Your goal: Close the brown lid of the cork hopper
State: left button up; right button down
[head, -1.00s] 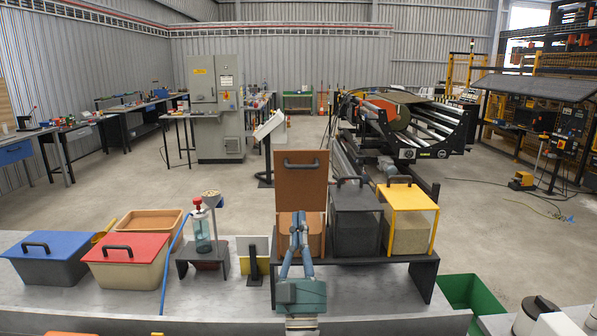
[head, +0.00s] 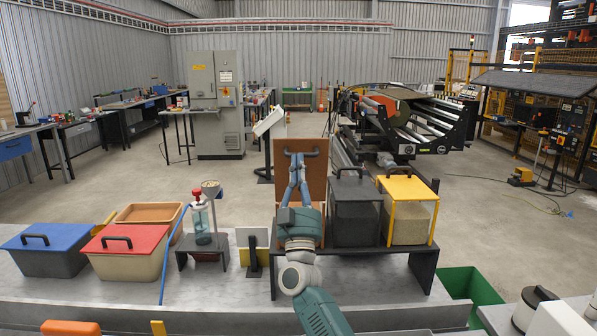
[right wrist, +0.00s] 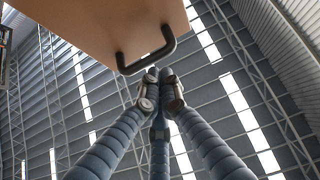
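The brown lid (head: 314,182) of the cork hopper stands raised and upright in the head view, its black handle near the top. The hopper body (head: 319,236) below it is mostly hidden behind my right arm. My right gripper (head: 296,158) points up in front of the lid, fingertips at the handle's height. In the right wrist view the blue-grey fingers (right wrist: 160,78) are drawn together with nothing seen between them. The tips are just below the lid's handle (right wrist: 147,57); whether they touch it I cannot tell. My left gripper is not in view.
A dark-lidded hopper (head: 354,220) and a yellow-framed hopper (head: 409,220) stand close on the right on the same black stand (head: 425,268). To the left are a small card stand (head: 253,256), a bottle (head: 201,223), and bins with red (head: 126,237) and blue (head: 45,235) lids.

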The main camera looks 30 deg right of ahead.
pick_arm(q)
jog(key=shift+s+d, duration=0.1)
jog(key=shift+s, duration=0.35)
